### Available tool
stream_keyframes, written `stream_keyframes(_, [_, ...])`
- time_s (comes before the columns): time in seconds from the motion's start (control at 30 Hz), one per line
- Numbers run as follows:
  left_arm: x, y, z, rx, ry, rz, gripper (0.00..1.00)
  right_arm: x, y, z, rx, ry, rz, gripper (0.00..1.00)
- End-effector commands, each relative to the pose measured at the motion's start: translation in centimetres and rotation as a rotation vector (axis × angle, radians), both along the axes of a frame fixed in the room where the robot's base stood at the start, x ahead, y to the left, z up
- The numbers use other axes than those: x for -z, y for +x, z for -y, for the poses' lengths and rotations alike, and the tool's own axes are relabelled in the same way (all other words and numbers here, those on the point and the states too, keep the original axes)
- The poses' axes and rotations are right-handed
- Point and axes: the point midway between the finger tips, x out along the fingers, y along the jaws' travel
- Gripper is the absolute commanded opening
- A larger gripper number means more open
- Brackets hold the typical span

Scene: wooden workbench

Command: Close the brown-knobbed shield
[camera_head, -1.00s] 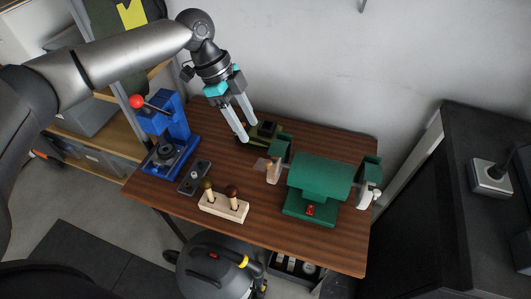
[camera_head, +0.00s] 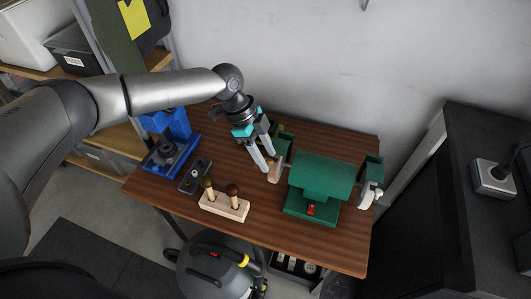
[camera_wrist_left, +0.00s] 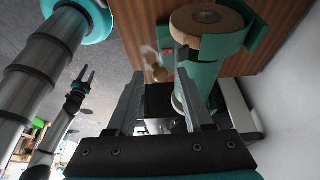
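The green bench grinder (camera_head: 321,176) stands on the right half of the workbench. Its tan left wheel (camera_head: 275,172) also shows in the left wrist view (camera_wrist_left: 206,28); a paler wheel is at its right end. My left gripper (camera_head: 266,162) is open and empty, fingers pointing down, just left of the tan wheel. In the left wrist view, a small brown knob (camera_wrist_left: 160,73) with a faint clear shield (camera_wrist_left: 150,51) shows between the fingers. In the head view the gripper hides this shield. My right gripper (camera_wrist_left: 88,74) is small in the left wrist view, its fingers apart.
A wooden block with two brown-handled tools (camera_head: 224,207) stands at the front edge. A dark plate (camera_head: 194,175) and a blue press (camera_head: 170,145) are to its left. A green object is partly hidden behind my left gripper. The front right of the workbench (camera_head: 330,255) is clear.

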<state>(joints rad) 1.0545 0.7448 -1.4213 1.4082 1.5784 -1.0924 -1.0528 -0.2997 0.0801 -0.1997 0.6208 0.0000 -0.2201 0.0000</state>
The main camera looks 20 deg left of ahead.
Motion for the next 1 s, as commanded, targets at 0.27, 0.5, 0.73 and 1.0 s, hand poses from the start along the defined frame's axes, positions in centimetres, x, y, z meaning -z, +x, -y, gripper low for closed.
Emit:
stream_keyframes(0.27, [-0.03, 0.0, -0.03, 0.0, 0.0, 0.0, 0.19, 0.0, 0.04, 0.04, 0.0, -0.001, 0.001, 0.5])
stream_keyframes(0.5, [-0.04, 0.0, -0.04, -0.001, 0.0, 0.0, 0.0, 0.0, 0.04, 0.05, 0.001, -0.001, 0.001, 0.5])
stream_keyframes(0.73, [-0.05, -0.01, -0.04, -0.001, 0.0, 0.0, 0.0, 0.0, 0.03, 0.05, 0.0, -0.001, 0.0, 0.5])
stream_keyframes(1.0, [0.03, -0.37, -0.1, 0.001, -0.001, 0.033, 0.0, -0.55, 0.01, 0.04, 0.0, -0.001, 0.0, 0.5])
